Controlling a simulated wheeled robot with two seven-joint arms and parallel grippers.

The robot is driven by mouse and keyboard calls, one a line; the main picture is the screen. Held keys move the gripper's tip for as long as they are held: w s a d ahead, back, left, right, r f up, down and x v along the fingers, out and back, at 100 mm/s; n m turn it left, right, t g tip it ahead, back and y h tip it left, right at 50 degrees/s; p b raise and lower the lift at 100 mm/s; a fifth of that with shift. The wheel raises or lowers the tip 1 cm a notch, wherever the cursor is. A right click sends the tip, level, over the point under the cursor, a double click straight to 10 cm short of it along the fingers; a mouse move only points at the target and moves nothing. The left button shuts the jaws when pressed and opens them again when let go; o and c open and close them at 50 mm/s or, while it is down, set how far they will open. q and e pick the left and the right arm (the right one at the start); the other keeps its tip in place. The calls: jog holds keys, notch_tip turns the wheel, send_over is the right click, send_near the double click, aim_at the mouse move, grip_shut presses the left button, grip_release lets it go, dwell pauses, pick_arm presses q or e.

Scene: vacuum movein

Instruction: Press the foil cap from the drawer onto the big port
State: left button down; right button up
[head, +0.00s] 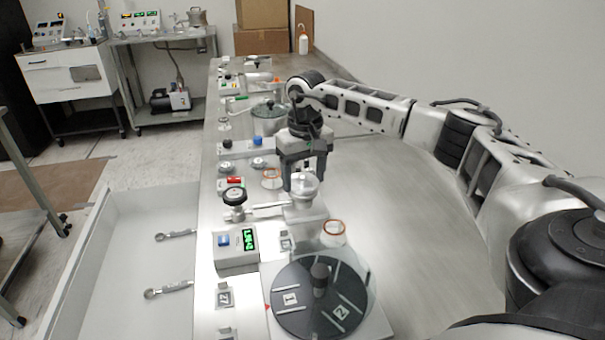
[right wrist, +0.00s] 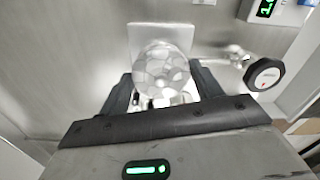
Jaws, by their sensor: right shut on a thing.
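The foil cap (head: 305,186) is a pale, shiny, crinkled dome. It is between the fingers of my right gripper (head: 304,182), which is shut on it and points down. The right wrist view shows the cap (right wrist: 163,70) between the dark fingers (right wrist: 165,88). A pale metal block with the port (head: 304,208) is directly under the cap in the head view, and its square plate (right wrist: 160,38) shows behind the cap in the wrist view. The port's opening is hidden, and I cannot tell whether the cap touches it. My left gripper is out of view.
A black-knobbed gauge or valve (head: 235,196) stands left of the port. A green-digit display box (head: 235,250), an orange-rimmed glass jar (head: 333,232) and a dark round plate (head: 318,298) are nearer. An open drawer (head: 120,265) holds two ring-ended metal pieces. The bench's right side is clear.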

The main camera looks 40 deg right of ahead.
jog(key=shift+f+b, duration=0.3)
jog(key=shift+f, duration=0.3)
dwell(1.5)
dwell(0.3)
jog(key=o, duration=1.2)
jog(key=shift+c, duration=0.2)
notch_tip(320, 180, up, 16)
jog(key=shift+d+b, duration=0.2)
jog(key=shift+b, duration=0.1)
jog(key=shift+s, duration=0.15)
